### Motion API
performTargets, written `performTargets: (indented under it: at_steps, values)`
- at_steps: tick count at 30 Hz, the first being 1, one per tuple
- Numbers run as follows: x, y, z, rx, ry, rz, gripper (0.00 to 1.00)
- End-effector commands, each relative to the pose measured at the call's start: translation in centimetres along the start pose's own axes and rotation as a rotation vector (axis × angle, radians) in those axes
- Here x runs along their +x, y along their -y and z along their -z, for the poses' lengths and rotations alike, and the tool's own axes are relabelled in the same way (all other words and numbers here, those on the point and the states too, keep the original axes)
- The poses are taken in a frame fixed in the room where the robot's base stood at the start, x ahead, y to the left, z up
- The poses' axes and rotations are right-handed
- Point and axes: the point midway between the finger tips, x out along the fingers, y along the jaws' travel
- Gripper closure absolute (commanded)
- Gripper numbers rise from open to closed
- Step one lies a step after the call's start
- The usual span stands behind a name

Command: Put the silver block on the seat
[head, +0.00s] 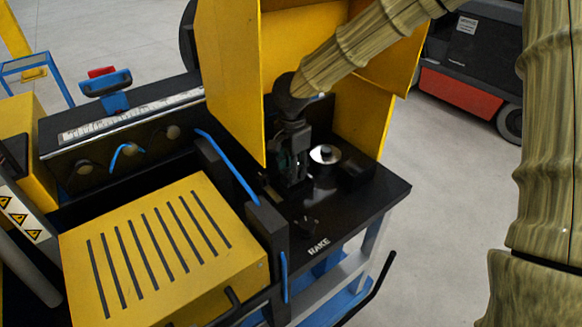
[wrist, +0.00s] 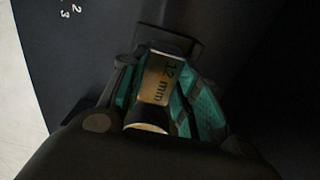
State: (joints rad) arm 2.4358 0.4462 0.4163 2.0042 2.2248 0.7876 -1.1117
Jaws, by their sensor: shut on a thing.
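My gripper (head: 291,172) is low over the black worktop of the machine, in front of the yellow panels. In the wrist view my gripper (wrist: 163,82) has its teal finger pads on both sides of a metallic block (wrist: 157,80) marked "12 mm", shut on it. The block looks pale and brassy in this light; I take it for the silver block. A dark raised bracket (wrist: 181,37) shows just beyond the block's far end; it may be the seat, but I cannot tell. Whether the block touches it is unclear. In the head view the fingers hide the block.
A silver round part with a black knob (head: 325,154) stands on the worktop (head: 352,205) just right of my gripper. Yellow panels (head: 230,70) rise at the left and behind. A slotted yellow cover (head: 160,250) lies at the front left.

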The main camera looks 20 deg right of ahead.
Motion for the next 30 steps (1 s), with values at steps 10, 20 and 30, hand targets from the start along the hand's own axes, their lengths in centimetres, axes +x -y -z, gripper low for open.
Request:
performTargets:
  at_steps: [10, 20, 30]
  values:
    - [0.2, 0.0, 0.0, 0.0, 0.0, 0.0, 0.5]
    - [0.2, 0.0, 0.0, 0.0, 0.0, 0.0, 0.47]
    - [-3.2, 0.1, 0.0, 0.0, 0.001, 0.004, 0.47]
